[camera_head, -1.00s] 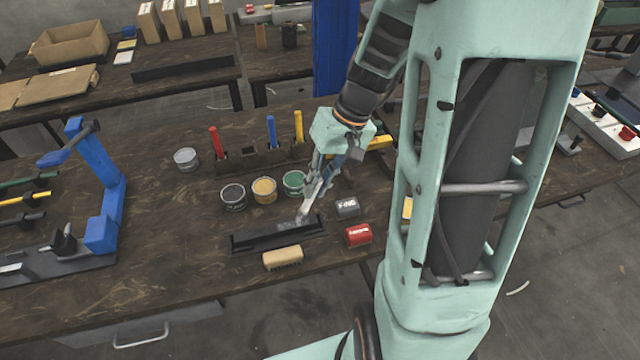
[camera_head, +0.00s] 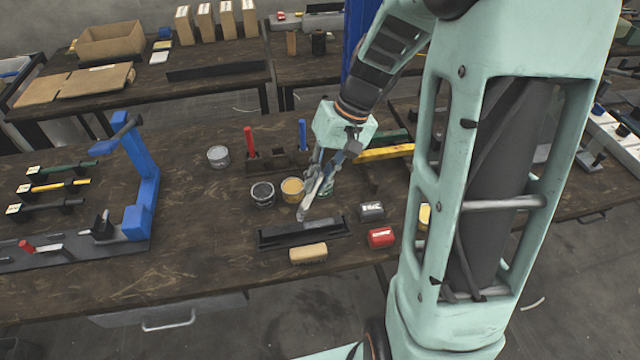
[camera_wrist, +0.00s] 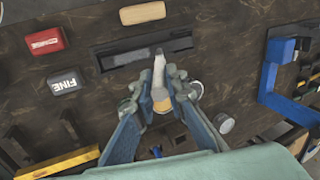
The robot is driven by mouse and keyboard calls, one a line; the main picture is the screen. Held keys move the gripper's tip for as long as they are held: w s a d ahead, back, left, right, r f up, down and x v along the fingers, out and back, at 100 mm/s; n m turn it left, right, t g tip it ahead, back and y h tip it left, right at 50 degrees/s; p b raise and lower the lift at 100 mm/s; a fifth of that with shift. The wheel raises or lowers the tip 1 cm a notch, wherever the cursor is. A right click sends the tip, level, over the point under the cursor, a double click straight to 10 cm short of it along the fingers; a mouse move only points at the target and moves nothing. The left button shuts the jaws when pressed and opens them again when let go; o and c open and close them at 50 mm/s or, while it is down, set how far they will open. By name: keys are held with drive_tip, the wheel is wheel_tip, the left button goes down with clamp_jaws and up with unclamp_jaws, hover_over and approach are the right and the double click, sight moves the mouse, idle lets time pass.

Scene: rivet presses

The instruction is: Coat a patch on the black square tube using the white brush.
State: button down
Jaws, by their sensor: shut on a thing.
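The black square tube (camera_head: 320,238) lies lengthwise in a dark, low tray near the front of the wooden bench. A pale grey area shows on its upper face, also seen in the wrist view (camera_wrist: 128,58). My gripper (camera_head: 322,188) is shut on the white brush (camera_head: 308,206), which slants down toward the tube. In the wrist view the brush (camera_wrist: 159,70) sticks out between the fingertips (camera_wrist: 161,92), and its tip overlaps the tube. I cannot tell whether the bristles touch it.
A dark can (camera_head: 262,195), an ochre can (camera_head: 293,190) and a grey can (camera_head: 218,157) stand behind the tube. A tan block brush (camera_head: 308,253) lies in front. A red block (camera_head: 381,237) and a grey "FINE" block (camera_head: 371,211) sit right. A blue press (camera_head: 143,185) stands left.

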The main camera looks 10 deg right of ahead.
drive_tip(key=shift+r+p, duration=1.5)
drive_tip(key=shift+r, duration=0.8)
drive_tip(key=shift+f, duration=0.1)
drive_tip(key=shift+f+b, duration=0.5)
drive_tip(key=shift+b, duration=0.1)
drive_tip(key=shift+r, duration=0.15)
